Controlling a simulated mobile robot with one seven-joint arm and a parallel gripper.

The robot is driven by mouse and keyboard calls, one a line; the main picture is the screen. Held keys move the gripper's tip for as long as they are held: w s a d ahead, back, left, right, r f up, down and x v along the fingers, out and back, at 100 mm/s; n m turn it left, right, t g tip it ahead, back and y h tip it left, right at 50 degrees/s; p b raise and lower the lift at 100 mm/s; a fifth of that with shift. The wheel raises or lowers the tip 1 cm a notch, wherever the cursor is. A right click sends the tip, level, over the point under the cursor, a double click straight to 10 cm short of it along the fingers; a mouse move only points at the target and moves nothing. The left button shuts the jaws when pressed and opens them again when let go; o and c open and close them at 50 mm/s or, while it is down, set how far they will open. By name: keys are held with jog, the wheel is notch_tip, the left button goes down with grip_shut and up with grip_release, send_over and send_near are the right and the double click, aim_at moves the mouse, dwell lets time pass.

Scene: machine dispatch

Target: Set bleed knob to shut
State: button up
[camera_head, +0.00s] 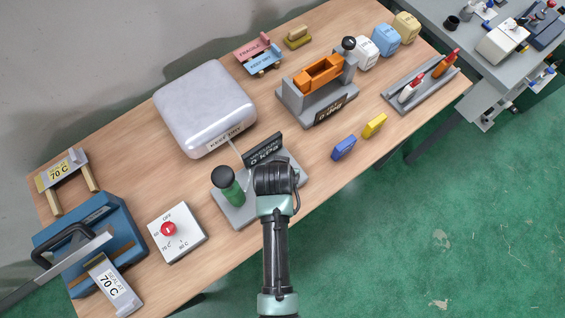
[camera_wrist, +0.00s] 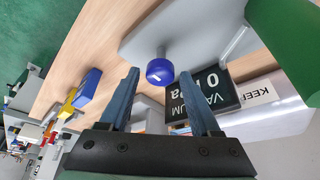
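A blue round knob (camera_wrist: 160,72) on a short stem stands out from the grey base of the vacuum station in the wrist view. A small pale mark shows on it; no setting label is readable. My gripper (camera_wrist: 160,77) is open, with one finger on each side of the knob near the fingertips; I cannot tell whether they touch it. In the head view my gripper hides the knob. The station's grey base (camera_head: 228,213) carries a black sign (camera_head: 263,150) reading 0 kPa and a green cylinder with a dark top (camera_head: 228,184).
A silver case (camera_head: 205,105) stands behind the station. A white panel with a red dial (camera_head: 168,229) and a blue box (camera_head: 120,225) lie left. Blue (camera_head: 343,148) and yellow (camera_head: 375,125) blocks lie right, near the wooden table's front edge.

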jog(key=shift+o, duration=0.4)
jog(key=d+b+v, duration=0.1)
jog(key=v, duration=1.2)
jog(key=shift+a+b, duration=0.4)
jog(key=shift+a, duration=0.1)
jog(key=shift+w, duration=0.1)
